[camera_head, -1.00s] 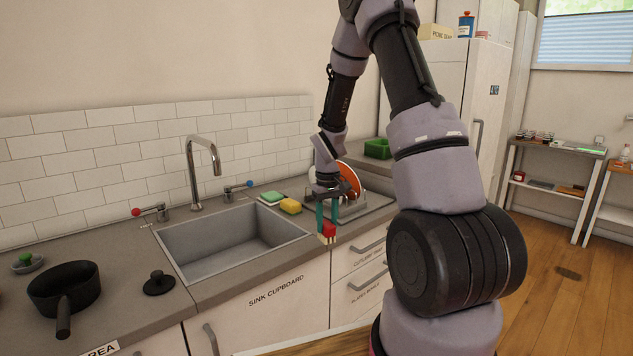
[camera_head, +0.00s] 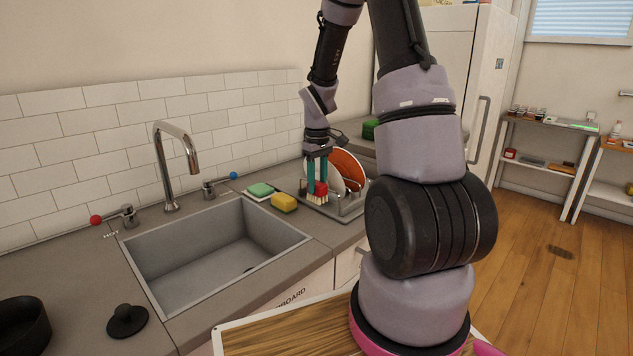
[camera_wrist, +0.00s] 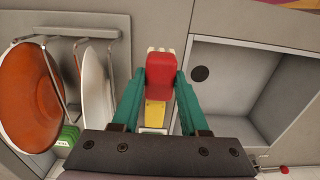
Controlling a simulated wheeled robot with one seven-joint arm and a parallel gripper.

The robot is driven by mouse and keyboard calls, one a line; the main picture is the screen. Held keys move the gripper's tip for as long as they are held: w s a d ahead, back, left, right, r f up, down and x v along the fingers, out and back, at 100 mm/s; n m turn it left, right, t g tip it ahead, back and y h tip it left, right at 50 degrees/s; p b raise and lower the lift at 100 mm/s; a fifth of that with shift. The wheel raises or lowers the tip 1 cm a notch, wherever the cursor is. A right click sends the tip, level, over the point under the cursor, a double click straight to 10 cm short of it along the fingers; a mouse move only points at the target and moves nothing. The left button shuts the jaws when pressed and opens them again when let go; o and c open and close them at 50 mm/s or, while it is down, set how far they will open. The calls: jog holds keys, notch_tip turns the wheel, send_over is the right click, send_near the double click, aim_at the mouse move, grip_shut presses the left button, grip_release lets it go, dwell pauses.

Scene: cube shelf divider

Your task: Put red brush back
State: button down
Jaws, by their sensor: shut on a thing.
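My gripper (camera_head: 317,187) has teal fingers and is shut on the red brush (camera_head: 320,190), whose pale bristles point down. In the head view it is in front of the dish rack, just right of the yellow sponge (camera_head: 284,203). In the wrist view the red brush (camera_wrist: 160,75) sits between the fingertips (camera_wrist: 160,82), with the yellow sponge partly hidden beneath it. A green sponge (camera_head: 261,190) lies on the counter beside the yellow one. I cannot tell whether the bristles touch anything.
The dish rack (camera_head: 352,208) holds an orange plate (camera_head: 347,168) and a white plate (camera_wrist: 95,90) close beside my gripper. The sink (camera_head: 215,250) is to the left, with a tall tap (camera_head: 178,160). A black pot (camera_head: 22,325) and a black lid (camera_head: 127,320) are on the left counter.

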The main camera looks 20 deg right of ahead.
jog(key=shift+f, duration=0.1)
jog(key=shift+s+f, duration=0.1)
jog(key=shift+f, duration=3.8)
jog(key=shift+f, duration=0.35)
jog(key=c, duration=0.7)
grip_release()
jog(key=shift+c, duration=0.2)
jog(key=o, duration=0.6)
jog(key=shift+c, duration=0.2)
jog(key=shift+r, duration=4)
